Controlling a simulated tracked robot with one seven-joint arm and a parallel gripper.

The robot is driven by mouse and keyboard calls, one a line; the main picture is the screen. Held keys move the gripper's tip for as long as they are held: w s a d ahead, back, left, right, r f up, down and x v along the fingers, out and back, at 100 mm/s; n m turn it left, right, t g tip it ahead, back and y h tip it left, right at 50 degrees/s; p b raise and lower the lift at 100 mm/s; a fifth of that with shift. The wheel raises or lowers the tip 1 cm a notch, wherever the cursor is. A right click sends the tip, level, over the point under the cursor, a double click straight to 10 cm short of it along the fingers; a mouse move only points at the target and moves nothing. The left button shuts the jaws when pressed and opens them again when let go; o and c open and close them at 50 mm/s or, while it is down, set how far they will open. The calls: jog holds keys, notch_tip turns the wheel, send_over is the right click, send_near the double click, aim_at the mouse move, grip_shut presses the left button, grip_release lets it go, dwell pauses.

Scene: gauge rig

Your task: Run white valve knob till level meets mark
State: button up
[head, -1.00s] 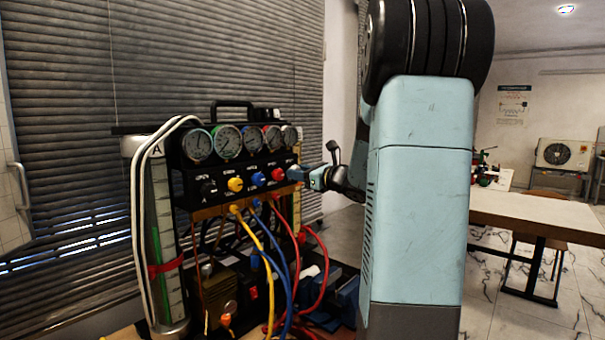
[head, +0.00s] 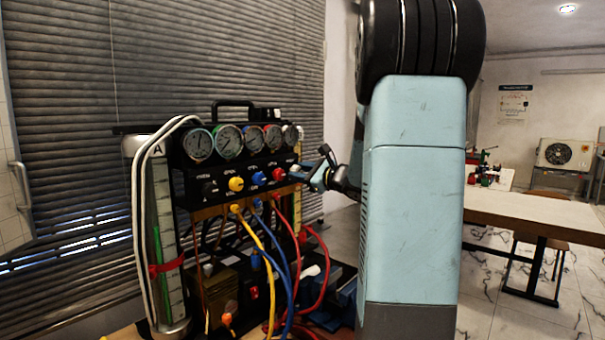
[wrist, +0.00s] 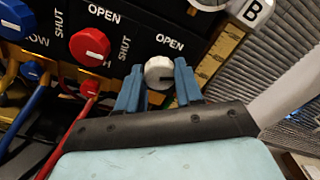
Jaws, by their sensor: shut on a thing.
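The white valve knob (wrist: 159,72) sits at the right end of the black panel, just under an "OPEN" label. Its dark pointer line runs toward the right in the wrist view. My gripper (wrist: 159,84) is shut on it, one blue finger on each side. In the head view my gripper (head: 318,174) is at the panel's right end, and the knob is hidden there. Cylinder A (head: 175,225) stands at the left with a green strip (head: 157,245) and a red band (head: 165,267) around it. Cylinder B's top (wrist: 251,10) shows beside the knob; its level cannot be read.
A red knob (head: 278,174), blue knob (head: 258,178) and yellow knob (head: 236,184) line the panel below several gauges (head: 229,139). Yellow, blue and red hoses (head: 322,262) hang in front. A table (head: 540,212) stands at the right, with open floor before it.

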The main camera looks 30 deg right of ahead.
jog(key=o, duration=1)
jog(key=shift+o, duration=0.2)
jog(key=v, duration=1.3)
jog(key=shift+s, duration=0.35)
jog(key=shift+d, duration=0.1)
dwell(0.7)
